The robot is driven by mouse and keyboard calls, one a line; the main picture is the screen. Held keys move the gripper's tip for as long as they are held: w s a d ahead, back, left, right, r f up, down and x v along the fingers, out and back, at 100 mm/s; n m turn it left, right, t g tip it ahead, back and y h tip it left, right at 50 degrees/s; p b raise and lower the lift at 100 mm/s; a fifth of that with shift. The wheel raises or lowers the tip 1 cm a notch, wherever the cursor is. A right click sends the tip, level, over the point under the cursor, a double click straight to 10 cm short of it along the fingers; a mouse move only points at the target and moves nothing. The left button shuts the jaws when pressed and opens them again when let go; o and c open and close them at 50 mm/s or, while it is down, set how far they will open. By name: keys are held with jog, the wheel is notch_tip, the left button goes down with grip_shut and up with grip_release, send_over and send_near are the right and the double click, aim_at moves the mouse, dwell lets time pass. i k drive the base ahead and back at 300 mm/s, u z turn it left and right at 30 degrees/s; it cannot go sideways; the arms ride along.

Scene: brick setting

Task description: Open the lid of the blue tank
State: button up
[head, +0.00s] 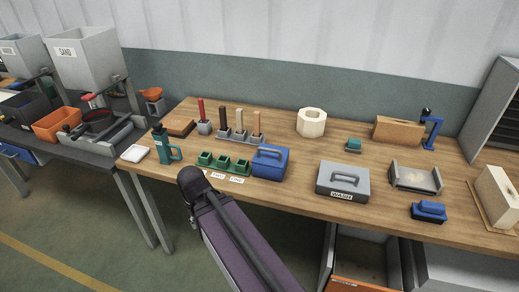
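The blue tank (268,166) is a blue box with a handle on its top. It stands on the wooden table near the front edge, left of the grey box marked WASH. Its lid looks shut. My arm rises from the bottom of the picture, in front of the table and to the left of the tank. My gripper cannot be made out in this view.
A green holder (224,165) and a teal bottle (161,147) stand left of the tank. The grey WASH box (343,183) stands to its right. Colored sticks in grey holders (239,135) stand behind. Bare table (300,165) lies between tank and WASH box.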

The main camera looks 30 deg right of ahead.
aim_at(267, 155)
jog(key=u, duration=0.25)
jog(key=k, duration=1.45)
jog(key=z, duration=0.7)
jog(key=i, duration=1)
jog(key=z, duration=0.05)
